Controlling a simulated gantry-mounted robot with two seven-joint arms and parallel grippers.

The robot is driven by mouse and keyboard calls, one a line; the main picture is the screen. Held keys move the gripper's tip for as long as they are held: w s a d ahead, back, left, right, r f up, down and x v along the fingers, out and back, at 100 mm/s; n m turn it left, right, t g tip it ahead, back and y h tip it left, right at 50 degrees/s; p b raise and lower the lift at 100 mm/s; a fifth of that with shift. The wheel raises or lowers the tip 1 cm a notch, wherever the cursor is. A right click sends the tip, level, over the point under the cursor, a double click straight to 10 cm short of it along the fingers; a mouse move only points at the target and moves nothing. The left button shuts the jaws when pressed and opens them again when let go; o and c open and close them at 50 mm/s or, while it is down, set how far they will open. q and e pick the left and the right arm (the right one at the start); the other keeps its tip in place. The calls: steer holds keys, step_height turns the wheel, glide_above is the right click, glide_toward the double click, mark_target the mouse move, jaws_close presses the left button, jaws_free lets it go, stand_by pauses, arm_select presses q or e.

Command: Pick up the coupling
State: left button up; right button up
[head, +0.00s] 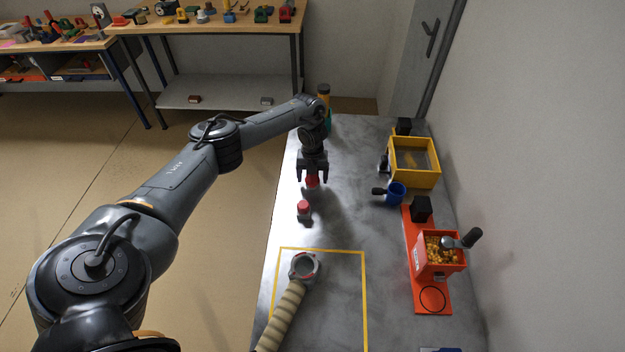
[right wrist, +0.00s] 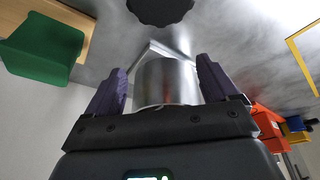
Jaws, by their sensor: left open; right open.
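In the head view, a grey ring-shaped fitting (head: 304,266) with red marks, which looks like the coupling, is at the end of a ribbed beige hose (head: 281,318) on the grey table. My left gripper (head: 312,178) is open, pointing down farther back on the table. A small red-topped piece (head: 312,182) shows between or just below its fingertips; I cannot tell if they touch. In the right wrist view, my right gripper (right wrist: 162,82) is open, with a shiny metal cylinder (right wrist: 167,82) between its purple fingers. I cannot tell whether this cylinder is part of the coupling.
A second red-topped piece (head: 303,208) stands nearer. A yellow tape outline (head: 364,300) surrounds the ring. A green block (right wrist: 42,48) shows in the right wrist view.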

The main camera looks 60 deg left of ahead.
arm_select(q)
steer(key=shift+f, duration=0.6)
steer(key=shift+c, duration=0.3)
steer(key=c, duration=1.1)
steer(key=shift+c, duration=0.2)
steer(key=shift+r, duration=0.2)
